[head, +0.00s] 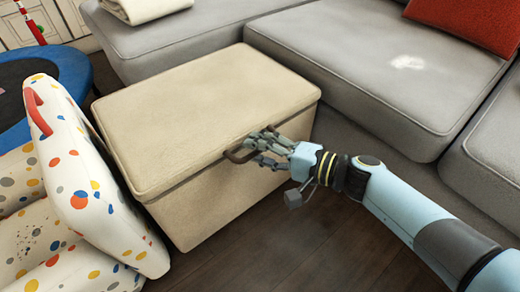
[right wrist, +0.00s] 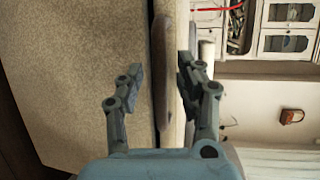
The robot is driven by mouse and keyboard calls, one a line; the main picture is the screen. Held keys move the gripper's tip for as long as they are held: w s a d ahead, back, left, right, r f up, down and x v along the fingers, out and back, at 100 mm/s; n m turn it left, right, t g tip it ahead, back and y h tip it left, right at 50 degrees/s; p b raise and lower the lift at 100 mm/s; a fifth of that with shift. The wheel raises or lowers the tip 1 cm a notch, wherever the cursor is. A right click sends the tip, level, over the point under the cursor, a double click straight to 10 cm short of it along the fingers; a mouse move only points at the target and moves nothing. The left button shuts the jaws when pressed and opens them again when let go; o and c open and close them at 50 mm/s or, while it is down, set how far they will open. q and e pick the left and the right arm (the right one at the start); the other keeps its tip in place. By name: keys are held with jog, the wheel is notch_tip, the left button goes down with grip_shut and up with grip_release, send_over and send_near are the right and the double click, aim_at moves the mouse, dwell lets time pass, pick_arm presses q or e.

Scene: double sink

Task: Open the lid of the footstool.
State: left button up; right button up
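The footstool (head: 200,105) is a beige, box-shaped, fabric-covered piece with its lid lying flat and shut on top. A brown loop handle (head: 236,157) sticks out at the front edge of the lid; it also shows upright between my fingers in the right wrist view (right wrist: 164,75). My right gripper (head: 262,143) is at this handle. Its two fingers are apart, one on each side of the handle, in the right wrist view (right wrist: 160,67). Whether they touch it I cannot tell. My left gripper is in neither view.
A grey sofa (head: 380,80) stands close behind and right of the footstool, with a red cushion (head: 470,20). A dotted child's armchair (head: 80,185) is close at its left. A blue trampoline (head: 45,75) stands behind. Dark wooden floor (head: 290,240) is clear in front.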

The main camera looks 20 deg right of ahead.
jog(key=shift+c, duration=0.2)
grip_shut()
dwell(0.4)
